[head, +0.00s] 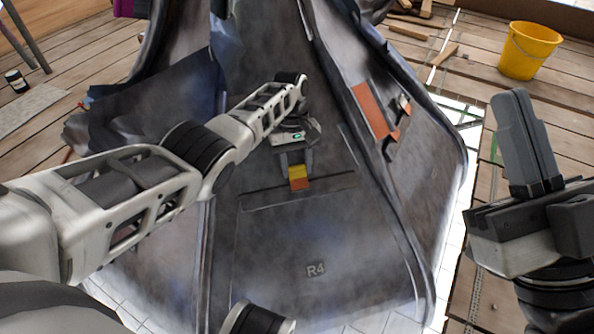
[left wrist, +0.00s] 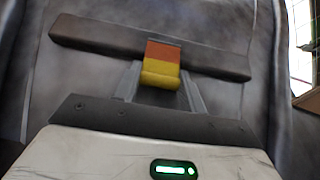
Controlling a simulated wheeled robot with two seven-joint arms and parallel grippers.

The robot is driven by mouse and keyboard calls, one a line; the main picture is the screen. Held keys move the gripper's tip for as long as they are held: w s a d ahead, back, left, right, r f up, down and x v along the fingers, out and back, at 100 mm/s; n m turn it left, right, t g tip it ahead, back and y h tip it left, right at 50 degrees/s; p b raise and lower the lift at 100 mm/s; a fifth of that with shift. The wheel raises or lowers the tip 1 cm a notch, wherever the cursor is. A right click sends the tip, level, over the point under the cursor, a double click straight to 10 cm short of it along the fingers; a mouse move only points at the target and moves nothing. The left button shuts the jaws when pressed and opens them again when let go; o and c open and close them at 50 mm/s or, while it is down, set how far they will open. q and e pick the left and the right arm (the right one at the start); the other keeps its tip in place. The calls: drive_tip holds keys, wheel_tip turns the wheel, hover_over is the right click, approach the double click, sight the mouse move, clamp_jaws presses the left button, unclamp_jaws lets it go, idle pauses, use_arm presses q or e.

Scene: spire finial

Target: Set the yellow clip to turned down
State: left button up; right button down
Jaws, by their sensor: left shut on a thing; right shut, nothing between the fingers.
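The yellow clip (head: 297,171) is a small strap on the dark grey spire panel, with an orange part (head: 299,184) directly below it in the head view. My left gripper (head: 296,165) is shut on the clip, one finger on each side. In the left wrist view the yellow clip (left wrist: 160,77) shows between the fingertips, with the orange part (left wrist: 163,53) lying over a dark horizontal bar (left wrist: 100,41). The clip's exact tilt is hard to tell. My right gripper (head: 518,100) is shut and empty at the right, away from the panel.
The panel (head: 270,265) carries the mark R4 (head: 315,270) low down. An orange plate (head: 370,110) with dark brackets sits on the neighbouring right face. A yellow bucket (head: 530,50) stands on the plank floor at the back right. Raised seams run beside my left gripper.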

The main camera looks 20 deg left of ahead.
use_arm(q)
drive_tip(key=o, duration=1)
use_arm(e)
drive_tip(key=shift+r, duration=0.1)
use_arm(q)
drive_tip(key=shift+r, duration=0.25)
drive_tip(key=p+v, duration=0.4)
drive_tip(key=v, duration=0.2)
drive_tip(key=shift+w+a+r, duration=0.1)
drive_tip(key=shift+w+r, duration=0.05)
drive_tip(key=shift+r, duration=0.25)
drive_tip(key=shift+p+v, duration=1.3)
drive_tip(key=shift+v, duration=3)
use_arm(e)
wheel_tip(320, 180, down, 11)
drive_tip(key=m+g+h, duration=0.4)
drive_tip(key=m+h, duration=0.3)
drive_tip(key=m, duration=0.3)
drive_tip(key=shift+s+a+m+g, duration=0.4)
use_arm(q)
drive_tip(key=shift+a, duration=0.15)
use_arm(e)
drive_tip(key=shift+r, duration=0.1)
